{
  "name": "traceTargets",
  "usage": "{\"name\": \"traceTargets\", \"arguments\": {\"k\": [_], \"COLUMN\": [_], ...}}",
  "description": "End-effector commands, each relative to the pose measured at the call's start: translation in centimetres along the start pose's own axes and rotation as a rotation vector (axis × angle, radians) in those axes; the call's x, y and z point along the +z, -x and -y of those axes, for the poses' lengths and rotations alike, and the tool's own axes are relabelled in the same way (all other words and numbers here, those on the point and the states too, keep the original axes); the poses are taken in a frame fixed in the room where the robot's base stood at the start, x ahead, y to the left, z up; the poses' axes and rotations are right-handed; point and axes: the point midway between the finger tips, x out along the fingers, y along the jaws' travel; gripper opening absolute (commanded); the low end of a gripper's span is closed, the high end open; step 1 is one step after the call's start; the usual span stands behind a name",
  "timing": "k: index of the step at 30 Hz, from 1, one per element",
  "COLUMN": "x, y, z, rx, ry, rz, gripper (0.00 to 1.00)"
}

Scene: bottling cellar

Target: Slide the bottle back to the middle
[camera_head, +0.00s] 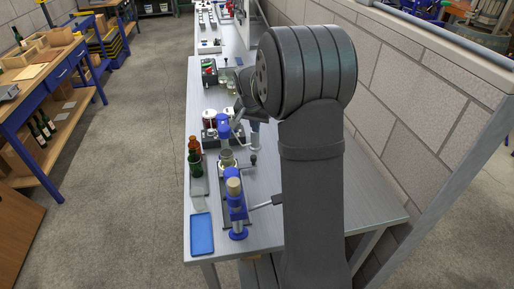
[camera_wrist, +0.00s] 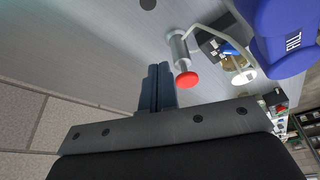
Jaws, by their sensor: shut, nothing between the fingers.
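A green bottle (camera_head: 194,163) stands upright near the left edge of the grey bench (camera_head: 268,230) in the head view. No bottle shows clearly in the wrist view. In the head view my arm hides most of the gripper.
A blue bench device (camera_head: 236,208) stands right of the green bottle, with a blue tray (camera_head: 202,235) at the front left. A block wall (camera_head: 430,110) runs along the right. Bare bench lies at the front right.

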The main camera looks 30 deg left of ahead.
Motion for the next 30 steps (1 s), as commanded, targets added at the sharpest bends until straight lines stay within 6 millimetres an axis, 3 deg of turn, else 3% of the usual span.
{"name": "traceTargets", "arguments": {"k": [8, 20, 30], "x": [0.1, -0.1, 3.5], "y": [-2.5, -10.8, -9.5], "z": [0.0, 0.1, 0.0], "rx": [-0.006, -0.006, -0.008], "ry": [0.038, 0.035, 0.036], "rz": [-0.029, -0.027, -0.03], "gripper": [0.0, 0.0, 0.0]}}
